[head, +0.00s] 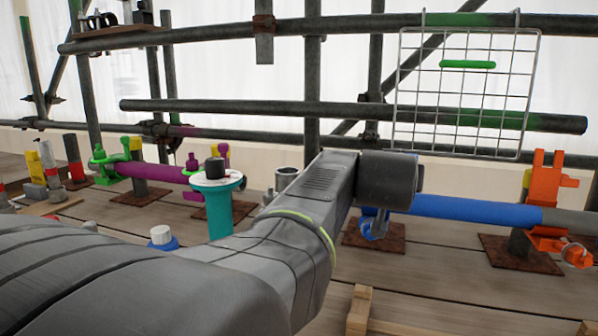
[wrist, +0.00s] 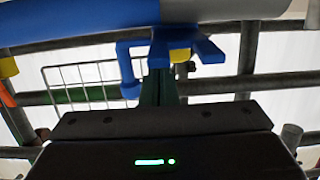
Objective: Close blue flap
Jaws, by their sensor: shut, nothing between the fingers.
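The blue flap (wrist: 188,46) shows in the wrist view as a blue bracket-like piece below a blue tube, with a small yellow patch on it. I cannot tell how far open it stands. In the head view, part of the blue fitting (head: 374,224) shows at the left end of the blue tube (head: 465,208), partly hidden by my arm. My gripper (wrist: 160,75) is shut and empty, its dark fingers pointing up to just below the blue flap. I cannot tell whether they touch it. The head view hides my fingers behind my arm.
An orange clamp (head: 548,205) holds the tube's right end. A wire mesh panel (head: 466,95) hangs behind it. A teal stand (head: 219,203) and a grey cup (head: 286,180) stand left of my arm. A purple tube (head: 152,172) lies farther left. Wooden blocks (head: 359,312) lie in front.

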